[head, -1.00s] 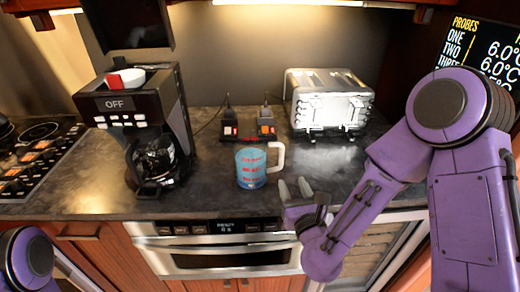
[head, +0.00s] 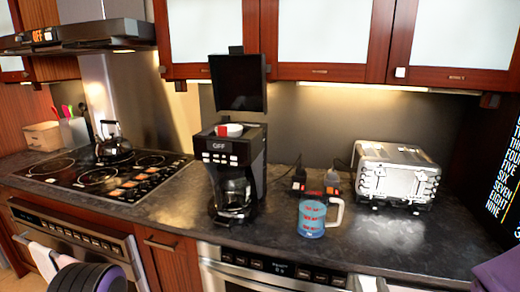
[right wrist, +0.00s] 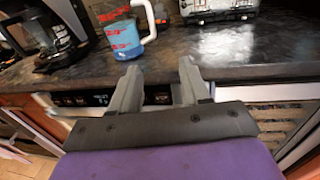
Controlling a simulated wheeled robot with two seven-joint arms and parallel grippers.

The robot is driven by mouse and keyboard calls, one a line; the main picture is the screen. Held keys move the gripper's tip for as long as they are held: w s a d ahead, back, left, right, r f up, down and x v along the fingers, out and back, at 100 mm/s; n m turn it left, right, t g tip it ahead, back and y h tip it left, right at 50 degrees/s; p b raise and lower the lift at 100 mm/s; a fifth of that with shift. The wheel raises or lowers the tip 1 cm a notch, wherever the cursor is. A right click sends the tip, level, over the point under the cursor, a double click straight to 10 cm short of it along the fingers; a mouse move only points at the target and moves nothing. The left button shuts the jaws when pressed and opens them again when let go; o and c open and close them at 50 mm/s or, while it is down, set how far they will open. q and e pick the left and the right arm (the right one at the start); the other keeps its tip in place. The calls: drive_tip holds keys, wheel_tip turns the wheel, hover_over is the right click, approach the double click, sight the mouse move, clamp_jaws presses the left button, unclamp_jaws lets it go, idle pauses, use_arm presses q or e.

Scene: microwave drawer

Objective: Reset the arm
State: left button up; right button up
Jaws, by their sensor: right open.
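My right gripper (right wrist: 160,84) is open and empty in the right wrist view. Its two grey fingers are spread apart in front of the counter edge, with the cup beyond them. In the head view only what look like its fingertips (head: 373,284) show at the bottom edge. Part of my purple right arm (head: 500,271) shows at the lower right. My left gripper is out of view; only a purple part of my left arm (head: 92,278) shows. The microwave drawer (head: 285,273) is under the counter, and the visible part of its front looks shut.
A blue measuring cup (head: 312,219) with a white handle stands near the counter edge. A coffee maker (head: 234,172) is left of it and a toaster (head: 397,177) right. A stovetop (head: 100,174) with a kettle (head: 113,148) is further left. The counter's front right is clear.

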drive_tip(key=s+d+f+n+g, duration=0.1)
drive_tip(key=s+f+n+g, duration=0.3)
drive_tip(key=f+n, duration=0.65)
drive_tip(key=s+d+f+n+g, duration=0.1)
drive_tip(key=s+f+n+g, duration=0.45)
drive_tip(key=n, duration=0.85)
drive_tip(key=s+d+f+n+g, duration=0.2)
drive_tip(key=s+f+n, duration=0.1)
drive_tip(key=s+f, duration=0.4)
drive_tip(key=s+d+f+n+g, duration=0.1)
drive_tip(key=s+f+n+g, duration=0.2)
drive_tip(key=s+f, duration=0.5)
drive_tip(key=shift+s+d+h, duration=0.4)
drive_tip(key=shift+s, duration=0.6)
